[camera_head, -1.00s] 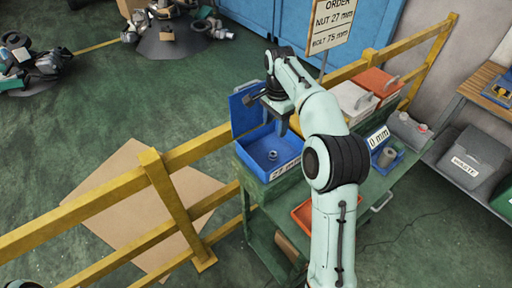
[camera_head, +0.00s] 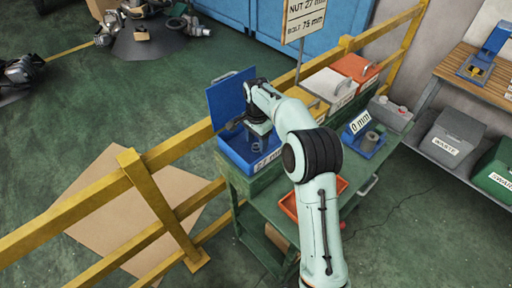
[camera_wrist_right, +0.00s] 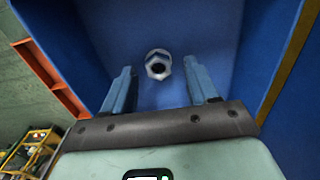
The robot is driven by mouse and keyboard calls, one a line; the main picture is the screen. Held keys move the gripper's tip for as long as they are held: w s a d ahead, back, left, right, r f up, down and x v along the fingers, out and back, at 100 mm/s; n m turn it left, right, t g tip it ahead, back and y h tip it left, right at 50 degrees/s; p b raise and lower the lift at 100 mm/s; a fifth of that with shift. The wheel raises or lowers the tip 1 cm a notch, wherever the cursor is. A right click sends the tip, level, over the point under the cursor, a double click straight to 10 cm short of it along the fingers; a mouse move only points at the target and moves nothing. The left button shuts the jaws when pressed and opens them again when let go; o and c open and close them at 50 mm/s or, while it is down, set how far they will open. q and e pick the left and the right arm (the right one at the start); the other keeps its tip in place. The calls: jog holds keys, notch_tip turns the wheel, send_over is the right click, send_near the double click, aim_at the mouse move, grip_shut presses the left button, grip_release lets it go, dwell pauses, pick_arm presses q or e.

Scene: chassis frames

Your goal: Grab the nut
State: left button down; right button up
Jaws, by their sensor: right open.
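The nut (camera_wrist_right: 158,65) is a small silver hex nut lying on the floor of an open blue box (camera_head: 238,151). In the right wrist view the nut sits ahead of and between the two fingers of my right gripper (camera_wrist_right: 163,75). The fingers are apart with nothing between them. In the head view my right gripper (camera_head: 256,136) reaches down into the blue box, and the nut is hard to make out there. The box lid (camera_head: 230,98) stands open at the back. My left gripper does not show.
The box stands on a green cart (camera_head: 248,185) beside a yellow railing (camera_head: 170,205). Yellow, white (camera_head: 327,88) and red (camera_head: 356,68) boxes stand to its right. An order sign (camera_head: 303,18) rises behind. An orange tray (camera_head: 291,205) lies lower on the cart.

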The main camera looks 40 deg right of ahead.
jog(key=shift+s+f, duration=0.1)
jog(key=shift+f, duration=0.25)
grip_shut()
jog(key=shift+r, duration=0.15)
